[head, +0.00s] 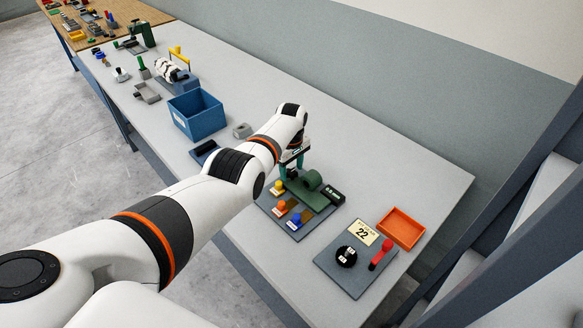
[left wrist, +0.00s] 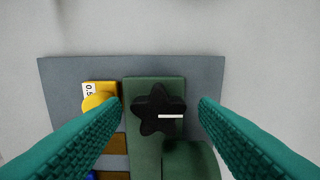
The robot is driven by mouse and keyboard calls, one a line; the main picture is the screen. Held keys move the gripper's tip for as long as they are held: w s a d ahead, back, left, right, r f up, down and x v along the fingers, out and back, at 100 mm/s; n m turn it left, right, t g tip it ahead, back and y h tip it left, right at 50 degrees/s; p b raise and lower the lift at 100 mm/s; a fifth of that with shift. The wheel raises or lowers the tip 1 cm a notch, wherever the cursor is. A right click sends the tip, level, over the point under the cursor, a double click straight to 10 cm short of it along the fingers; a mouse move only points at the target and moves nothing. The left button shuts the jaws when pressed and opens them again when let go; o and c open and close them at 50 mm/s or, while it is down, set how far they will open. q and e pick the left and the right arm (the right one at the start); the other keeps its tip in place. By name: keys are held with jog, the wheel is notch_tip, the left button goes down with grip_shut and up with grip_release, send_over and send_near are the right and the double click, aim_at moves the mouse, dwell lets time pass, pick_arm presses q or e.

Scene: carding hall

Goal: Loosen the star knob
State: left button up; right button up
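The star knob (left wrist: 152,112) is black with several lobes and a white mark on its right side. It sits on a green fixture (left wrist: 142,150) on a grey plate (left wrist: 60,75). My left gripper (left wrist: 160,100) is open, with one teal finger on each side of the knob and visible gaps to both. I cannot tell the height of the fingertips above it. In the head view my left gripper (head: 291,166) points down over the back of the green fixture (head: 311,192), where the arm and fingers hide the knob. My right gripper is not in view.
Yellow (head: 277,187), orange (head: 281,210) and blue (head: 296,219) knobs stand beside the fixture. A panel with a black dial (head: 346,256) and red lever (head: 381,252) lies to the right, near an orange tray (head: 401,228). A blue bin (head: 196,115) stands further left. The back right table is clear.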

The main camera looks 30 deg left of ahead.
aim_at(292, 171)
pick_arm(q)
jog(key=shift+r+p, duration=0.3)
jog(key=shift+r, duration=0.05)
notch_tip(292, 171, up, 4)
jog(key=shift+r+p, duration=0.2)
jog(key=shift+p, duration=0.65)
notch_tip(292, 171, up, 7)
jog(key=b, duration=0.1)
jog(key=shift+f, duration=0.1)
